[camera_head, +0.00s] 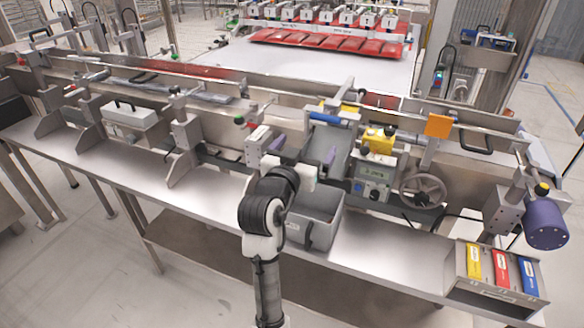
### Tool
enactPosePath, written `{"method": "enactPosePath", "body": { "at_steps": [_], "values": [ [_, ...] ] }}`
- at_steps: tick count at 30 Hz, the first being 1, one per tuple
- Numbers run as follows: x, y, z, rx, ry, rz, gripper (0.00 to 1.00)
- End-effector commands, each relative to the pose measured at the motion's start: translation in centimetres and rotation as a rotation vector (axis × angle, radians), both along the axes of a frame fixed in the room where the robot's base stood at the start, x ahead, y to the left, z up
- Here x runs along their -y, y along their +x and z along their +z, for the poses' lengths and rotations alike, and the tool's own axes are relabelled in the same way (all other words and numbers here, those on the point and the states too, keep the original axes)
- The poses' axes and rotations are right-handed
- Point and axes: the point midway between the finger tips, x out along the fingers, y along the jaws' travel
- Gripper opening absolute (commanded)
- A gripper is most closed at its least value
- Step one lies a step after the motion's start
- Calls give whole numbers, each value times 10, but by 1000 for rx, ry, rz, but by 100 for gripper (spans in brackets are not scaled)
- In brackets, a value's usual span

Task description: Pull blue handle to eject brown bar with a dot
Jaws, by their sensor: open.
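A blue handle (329,118) lies crosswise at the top of a sloped grey chute (328,145) in the middle of the machine. A grey bin (323,232) stands below the chute, partly hidden by my arm. I cannot make out a brown bar with a dot. My gripper (306,178) is small and partly hidden behind my arm, over the back of the bin. It is open, below and nearer than the blue handle and apart from it. I see nothing held in it.
A yellow box (379,139), a control box (371,183) and a handwheel (423,187) stand right of the chute. A rack of coloured boxes (462,265) sits at the right front. The left front ledge is clear.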

Motion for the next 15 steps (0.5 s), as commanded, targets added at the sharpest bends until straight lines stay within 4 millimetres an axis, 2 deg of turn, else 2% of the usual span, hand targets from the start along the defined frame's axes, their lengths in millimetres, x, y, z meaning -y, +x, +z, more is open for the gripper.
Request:
{"method": "enactPosePath", "body": {
  "at_steps": [9,11,15],
  "values": [
    [-24,-71,-4,3,2,6,100],
    [-25,-76,4,-5,-3,3,100],
    [-31,-92,5,-5,-3,4,100]
  ]
}}
